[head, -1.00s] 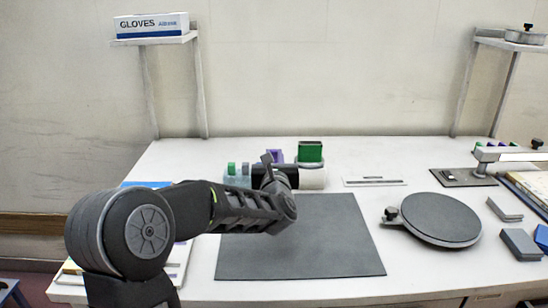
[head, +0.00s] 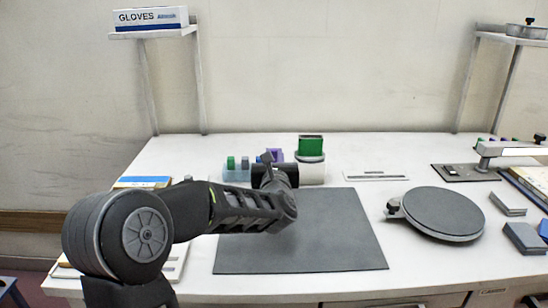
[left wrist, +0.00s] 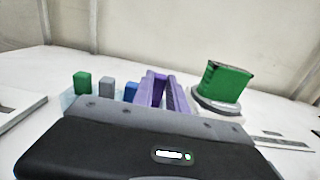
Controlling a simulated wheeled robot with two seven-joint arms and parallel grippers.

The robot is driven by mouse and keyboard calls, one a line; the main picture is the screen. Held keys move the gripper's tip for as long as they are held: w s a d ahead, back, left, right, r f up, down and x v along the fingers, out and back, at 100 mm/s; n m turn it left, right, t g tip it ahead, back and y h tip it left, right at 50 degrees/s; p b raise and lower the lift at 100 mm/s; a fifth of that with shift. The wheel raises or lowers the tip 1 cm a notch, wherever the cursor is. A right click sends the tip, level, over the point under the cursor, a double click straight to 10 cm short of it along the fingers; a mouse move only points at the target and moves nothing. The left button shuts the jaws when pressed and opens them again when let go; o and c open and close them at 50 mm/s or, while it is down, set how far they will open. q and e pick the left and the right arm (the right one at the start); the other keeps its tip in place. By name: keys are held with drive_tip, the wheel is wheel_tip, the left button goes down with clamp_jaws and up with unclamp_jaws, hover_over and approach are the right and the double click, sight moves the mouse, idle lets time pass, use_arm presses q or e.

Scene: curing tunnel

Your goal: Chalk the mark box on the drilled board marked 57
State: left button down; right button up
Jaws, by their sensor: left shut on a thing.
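My left gripper (head: 276,172) is over the back of the bench, behind the dark mat, with its fingertips hidden by the wrist in the head view. In the left wrist view a purple piece (left wrist: 152,90) rises in front of the gripper's grey front bar. The gripper is shut, seemingly on this piece; the contact is not clear. A pale holder (head: 237,174) beside it carries green, grey and blue blocks. No board marked 57, mark box or number can be made out. My right gripper is out of view.
A dark mat (head: 300,245) lies clear in front. A round turntable (head: 442,213) and grey blocks (head: 524,238) are on the right. A white tray (head: 176,266) is partly behind my left arm.

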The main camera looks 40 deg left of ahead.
use_arm(q)
drive_tip(key=shift+f+b, duration=0.3)
drive_tip(key=c, duration=1.3)
unclamp_jaws()
drive_tip(key=shift+o, duration=0.2)
wheel_tip(320, 180, up, 7)
drive_tip(key=p, duration=0.2)
idle(0.4)
